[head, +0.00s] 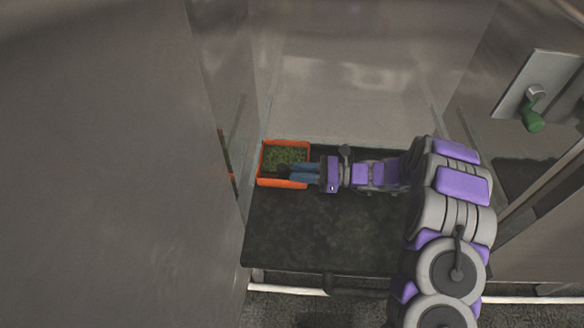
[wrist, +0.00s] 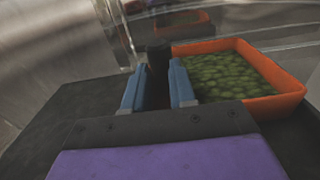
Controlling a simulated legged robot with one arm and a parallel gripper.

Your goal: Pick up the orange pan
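The orange pan (head: 264,181) is a shallow rectangular tray with green, lumpy contents, on the dark surface in the head view. In the wrist view the pan (wrist: 282,101) is right of my fingers. My gripper (head: 292,172) reaches in from the right, its blue fingers at the pan's lower right part. In the wrist view my gripper (wrist: 158,70) has its two fingers apart, with a dark upright piece (wrist: 158,58) between or just beyond them. I cannot tell whether that piece belongs to the pan or whether the fingers touch it.
The dark surface (head: 320,235) is bare in front of the pan. Metal walls enclose it at the left, back and right, with the left wall (head: 215,130) close to the pan. A green-handled lever (head: 532,118) sticks out at the right.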

